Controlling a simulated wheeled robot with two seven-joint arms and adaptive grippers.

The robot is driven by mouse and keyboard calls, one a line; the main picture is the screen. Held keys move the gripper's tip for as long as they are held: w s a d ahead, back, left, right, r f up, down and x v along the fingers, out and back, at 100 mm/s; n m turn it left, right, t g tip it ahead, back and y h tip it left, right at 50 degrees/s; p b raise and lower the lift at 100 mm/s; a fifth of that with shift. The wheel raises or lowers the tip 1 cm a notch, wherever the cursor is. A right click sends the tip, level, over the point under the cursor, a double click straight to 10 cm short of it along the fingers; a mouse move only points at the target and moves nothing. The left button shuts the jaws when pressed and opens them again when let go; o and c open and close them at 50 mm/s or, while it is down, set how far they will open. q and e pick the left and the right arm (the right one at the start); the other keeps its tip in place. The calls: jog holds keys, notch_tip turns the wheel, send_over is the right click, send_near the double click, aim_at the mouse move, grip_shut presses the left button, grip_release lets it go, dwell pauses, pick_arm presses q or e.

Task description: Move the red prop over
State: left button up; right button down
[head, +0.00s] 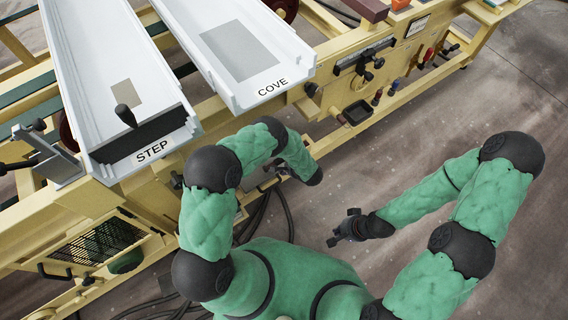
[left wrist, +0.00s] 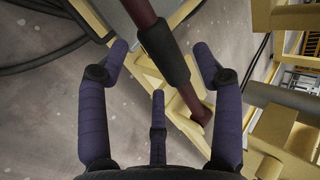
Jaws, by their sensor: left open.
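The red prop (left wrist: 138,12) is a dark red bar with a black sleeve (left wrist: 163,55). In the left wrist view it slants from the top down to the right, ending at a yellow beam. My left gripper (left wrist: 160,68) is open, with its purple-grey fingers spread on either side of the sleeve and not closed on it. In the head view my left gripper (head: 272,172) is small, low beside the bench under the COVE tray, and the prop cannot be made out there. My right gripper (head: 345,228) hangs empty over the floor with its fingers apart.
The yellow bench (head: 330,55) carries two white trays, STEP (head: 85,50) and COVE (head: 190,20). A small black bin (head: 357,112) and tools are on its side. Black hoses (head: 262,220) lie near my left gripper. The floor at right is clear.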

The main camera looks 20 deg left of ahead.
pick_arm(q)
jog(key=shift+x, duration=0.8)
jog(key=shift+c, duration=0.3)
grip_shut()
